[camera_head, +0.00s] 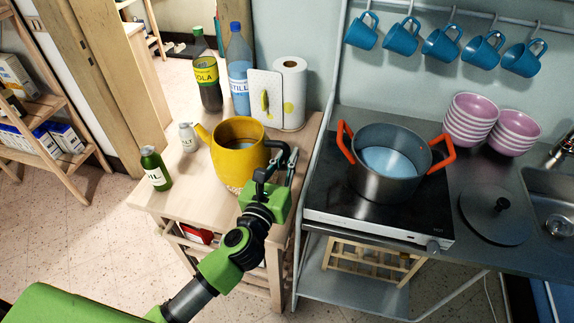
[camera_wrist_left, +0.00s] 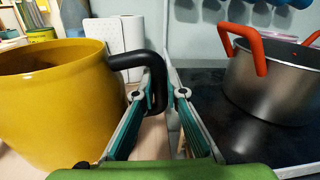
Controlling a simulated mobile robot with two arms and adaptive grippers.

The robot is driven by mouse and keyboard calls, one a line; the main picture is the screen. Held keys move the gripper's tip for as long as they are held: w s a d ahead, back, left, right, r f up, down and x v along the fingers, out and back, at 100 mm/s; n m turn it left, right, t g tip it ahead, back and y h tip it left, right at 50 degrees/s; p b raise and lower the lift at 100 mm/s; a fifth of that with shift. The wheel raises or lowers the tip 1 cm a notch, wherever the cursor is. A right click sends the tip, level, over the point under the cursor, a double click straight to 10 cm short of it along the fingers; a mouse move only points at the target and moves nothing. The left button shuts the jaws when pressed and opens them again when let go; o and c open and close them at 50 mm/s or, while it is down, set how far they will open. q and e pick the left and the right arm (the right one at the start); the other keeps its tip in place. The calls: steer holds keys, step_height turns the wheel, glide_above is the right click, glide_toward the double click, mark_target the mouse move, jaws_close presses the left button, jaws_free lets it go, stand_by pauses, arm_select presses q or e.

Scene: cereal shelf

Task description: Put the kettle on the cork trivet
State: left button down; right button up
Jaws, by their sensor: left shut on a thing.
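The yellow kettle (camera_head: 238,158) stands upright, or nearly so, on the small wooden table, its spout to the left and its black handle to the right. It fills the left of the wrist view (camera_wrist_left: 50,105). My left gripper (camera_head: 285,160) is shut on the kettle's black handle (camera_wrist_left: 138,62), which passes between the fingers in the wrist view. A sliver of speckled tan surface (camera_head: 234,189) shows at the kettle's front base; it looks like the cork trivet, mostly hidden by the kettle. I cannot tell whether the kettle touches it. My right gripper is not in view.
On the wooden table (camera_head: 150,200) stand a green oil bottle (camera_head: 156,168), a white shaker (camera_head: 188,138), a cola bottle (camera_head: 207,82), a blue-labelled bottle (camera_head: 239,75) and a paper roll (camera_head: 290,95). Right of it, a pot (camera_head: 385,180) sits on the hob (camera_head: 330,200).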

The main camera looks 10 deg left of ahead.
arm_select(q)
steer(key=w+f+b, duration=0.1)
steer(key=f, duration=0.2)
steer(key=w+f+b, duration=0.2)
steer(key=f, duration=0.1)
steer(key=w+f+b, duration=0.1)
steer(key=w+f, duration=0.1)
steer(key=f, duration=0.1)
steer(key=shift+w+a, duration=0.1)
steer(key=shift+a, duration=0.05)
steer(key=shift+r, duration=0.1)
steer(key=c, duration=2.5)
jaws_free()
steer(key=shift+f+b, duration=0.3)
steer(key=shift+b, duration=0.05)
steer(key=o, duration=0.4)
steer(key=shift+r, duration=0.1)
